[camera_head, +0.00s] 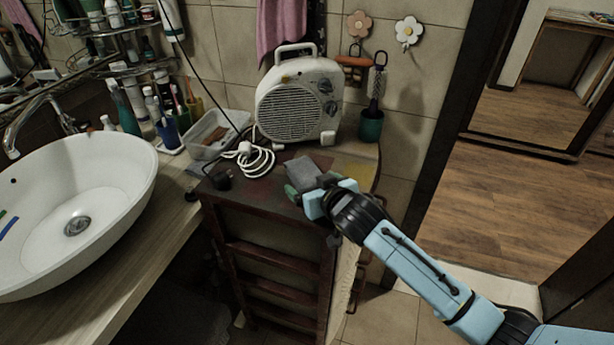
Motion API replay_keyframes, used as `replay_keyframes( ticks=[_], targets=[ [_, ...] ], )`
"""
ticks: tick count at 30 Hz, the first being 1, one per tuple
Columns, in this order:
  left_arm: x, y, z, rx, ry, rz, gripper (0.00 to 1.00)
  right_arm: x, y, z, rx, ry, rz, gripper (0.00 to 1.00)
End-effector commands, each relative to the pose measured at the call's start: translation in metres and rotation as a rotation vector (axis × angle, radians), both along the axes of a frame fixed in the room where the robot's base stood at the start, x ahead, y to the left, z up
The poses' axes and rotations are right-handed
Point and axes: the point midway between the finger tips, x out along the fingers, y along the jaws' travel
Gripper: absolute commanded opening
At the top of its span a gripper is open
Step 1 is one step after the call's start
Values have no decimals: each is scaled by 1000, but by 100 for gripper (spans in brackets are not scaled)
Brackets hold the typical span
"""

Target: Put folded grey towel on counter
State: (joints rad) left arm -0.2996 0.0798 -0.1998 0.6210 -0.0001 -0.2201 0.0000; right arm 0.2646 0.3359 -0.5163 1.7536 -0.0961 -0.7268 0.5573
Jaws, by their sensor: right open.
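The folded grey towel (302,169) lies on top of the dark wooden cabinet, in front of the heater. My right gripper (306,188) comes in from the lower right over the cabinet's front edge. It is open, with its fingertips at the near side of the towel. I cannot tell whether they touch it, and part of the towel's near side is hidden by the gripper. The wooden counter (150,240) is at the left, beside the cabinet, and bears the white basin. My left gripper is not in view.
A white fan heater (300,100) with a coiled white cable (250,160) stands behind the towel. The white basin (85,180) fills much of the counter. A clear tray (212,134) sits at the counter's back.

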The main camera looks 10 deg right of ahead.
Motion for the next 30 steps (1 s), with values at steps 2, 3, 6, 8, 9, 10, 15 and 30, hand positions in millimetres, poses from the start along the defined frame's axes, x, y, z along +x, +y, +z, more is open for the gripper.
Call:
replay_keyframes(
  ticks=[2,3,6,8,9,10,15,30],
  targets=[
    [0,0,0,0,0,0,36,0,0,0,0,0,0,81],
    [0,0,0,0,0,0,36,0,0,0,0,0,0,76],
    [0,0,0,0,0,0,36,0,0,0,0,0,0,62],
    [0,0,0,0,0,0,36,0,0,0,0,0,0,55],
    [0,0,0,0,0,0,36,0,0,0,0,0,0,49],
    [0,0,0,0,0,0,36,0,0,0,0,0,0,45],
    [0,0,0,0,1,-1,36,0,0,0,0,0,0,35],
    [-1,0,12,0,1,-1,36,1,0,69,2,-6,0,35]
  ],
)
